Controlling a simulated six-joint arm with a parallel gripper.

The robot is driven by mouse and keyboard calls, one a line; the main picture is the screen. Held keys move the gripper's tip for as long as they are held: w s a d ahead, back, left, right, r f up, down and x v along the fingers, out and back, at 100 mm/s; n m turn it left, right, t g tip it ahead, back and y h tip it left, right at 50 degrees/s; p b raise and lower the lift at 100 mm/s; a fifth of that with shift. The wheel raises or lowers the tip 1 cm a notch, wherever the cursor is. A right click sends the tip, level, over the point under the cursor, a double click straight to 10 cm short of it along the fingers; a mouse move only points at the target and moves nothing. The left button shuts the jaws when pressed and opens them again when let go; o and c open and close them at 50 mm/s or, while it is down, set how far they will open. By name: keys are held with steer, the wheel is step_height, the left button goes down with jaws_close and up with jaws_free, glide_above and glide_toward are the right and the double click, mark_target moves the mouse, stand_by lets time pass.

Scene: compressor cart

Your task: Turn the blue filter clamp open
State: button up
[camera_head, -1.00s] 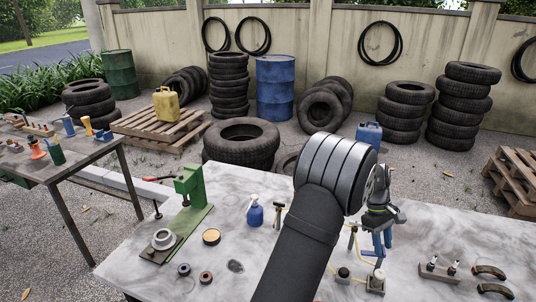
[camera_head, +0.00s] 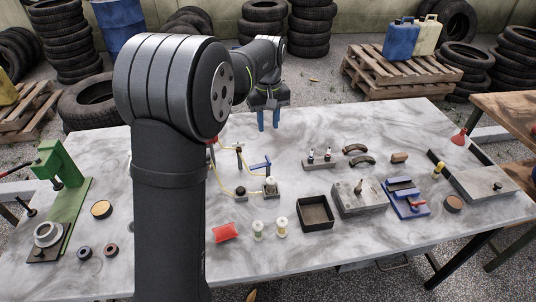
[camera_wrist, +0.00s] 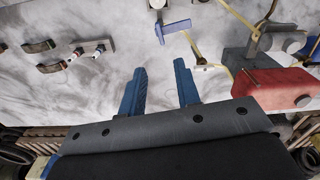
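A small blue T-shaped piece (camera_head: 262,164), which looks like the filter clamp, lies near the yellow hose on the marble-topped table. It also shows at the top of the wrist view (camera_wrist: 173,28). I cannot tell whether it is open or closed. My gripper (camera_head: 268,122) is above the far part of the table, beyond the blue piece in the head view. Its two blue fingers are apart and empty, also in the wrist view (camera_wrist: 161,70), and do not touch the blue piece. My arm hides part of the table left of the hose.
A red block (camera_wrist: 268,90) is right of my fingers in the wrist view. Round fittings (camera_head: 270,186) carry the yellow hose. A dark tray (camera_head: 315,213), a grey block (camera_head: 358,198) and a blue vise-like fixture (camera_head: 404,198) stand on the right. Bare tabletop lies between.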

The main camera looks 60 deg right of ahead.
mark_target(268, 158)
step_height(268, 158, down, 13)
stand_by(0.3)
